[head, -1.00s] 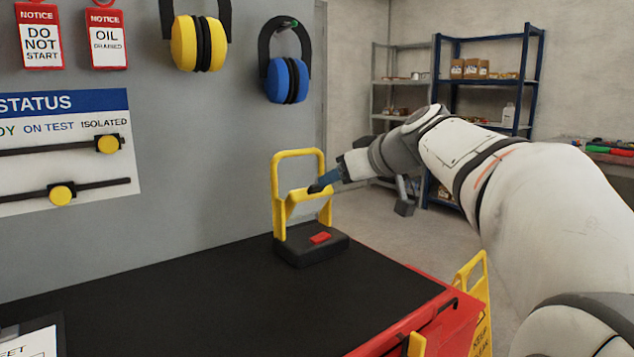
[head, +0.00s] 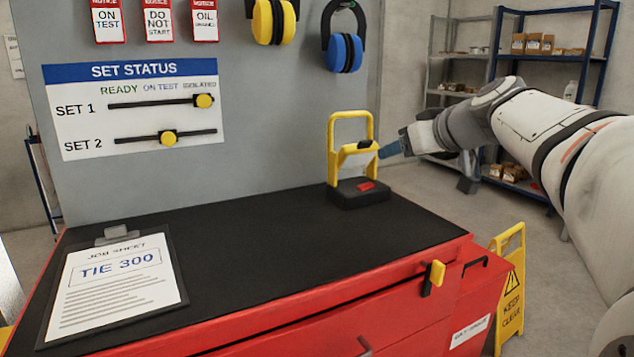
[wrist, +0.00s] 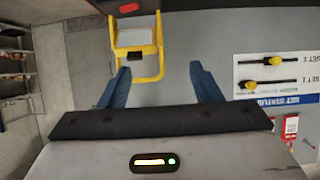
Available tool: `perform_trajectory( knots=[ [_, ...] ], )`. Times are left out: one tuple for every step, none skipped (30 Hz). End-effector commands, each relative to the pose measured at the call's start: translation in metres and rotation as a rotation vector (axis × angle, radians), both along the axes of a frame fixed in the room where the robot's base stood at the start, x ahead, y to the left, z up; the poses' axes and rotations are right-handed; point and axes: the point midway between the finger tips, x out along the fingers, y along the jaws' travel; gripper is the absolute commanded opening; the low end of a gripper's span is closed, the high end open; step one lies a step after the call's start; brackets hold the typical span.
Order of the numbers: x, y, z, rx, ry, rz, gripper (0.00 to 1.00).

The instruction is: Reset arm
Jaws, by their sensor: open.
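A yellow upright frame (head: 332,148) on a black base (head: 358,193) with a red patch stands at the back right of the black worktop. A crossbar or flap with a pale face (head: 357,160) sits inside the frame. My gripper (head: 384,152) is just right of the frame, its blue fingers close to the frame's right side in the picture; contact cannot be told. In the wrist view the yellow frame (wrist: 158,68) appears upside down beyond the fingers. My gripper (wrist: 160,72) is open there, with nothing between its fingers.
A grey panel carries a status board (head: 140,108), notice tags (head: 158,20) and ear muffs (head: 345,52). A clipboard (head: 115,285) lies on the red cabinet's worktop (head: 235,235). A yellow floor sign (head: 510,285) stands at right. Shelves (head: 550,45) stand behind. The worktop's middle is clear.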

Motion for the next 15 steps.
perform_trajectory(
  knots=[
    [-0.003, 0.002, 0.003, 0.002, 0.02, -0.002, 0.58],
    [-0.005, 0.004, 0.003, 0.003, 0.032, -0.004, 0.58],
    [-0.008, 0.006, 0.002, 0.003, 0.046, -0.007, 0.58],
    [-0.01, 0.007, 0.001, 0.004, 0.059, -0.009, 0.58],
    [-0.012, 0.009, 0.0, 0.006, 0.071, -0.01, 0.58],
    [-0.016, 0.01, -0.001, 0.006, 0.088, -0.014, 0.58],
    [-0.018, 0.012, -0.001, 0.007, 0.101, -0.018, 0.58],
    [-0.021, 0.013, -0.002, 0.007, 0.114, -0.021, 0.58],
    [-0.024, 0.014, -0.004, 0.008, 0.134, -0.026, 0.58],
    [-0.027, 0.015, -0.004, 0.008, 0.148, -0.029, 0.58],
    [-0.03, 0.016, -0.005, 0.009, 0.164, -0.034, 0.58],
    [-0.035, 0.018, -0.006, 0.009, 0.184, -0.039, 0.58],
    [-0.038, 0.019, -0.007, 0.008, 0.202, -0.044, 0.58],
    [-0.042, 0.02, -0.008, 0.008, 0.22, -0.049, 0.58],
    [-0.048, 0.022, -0.009, 0.007, 0.245, -0.057, 0.58]
  ],
)
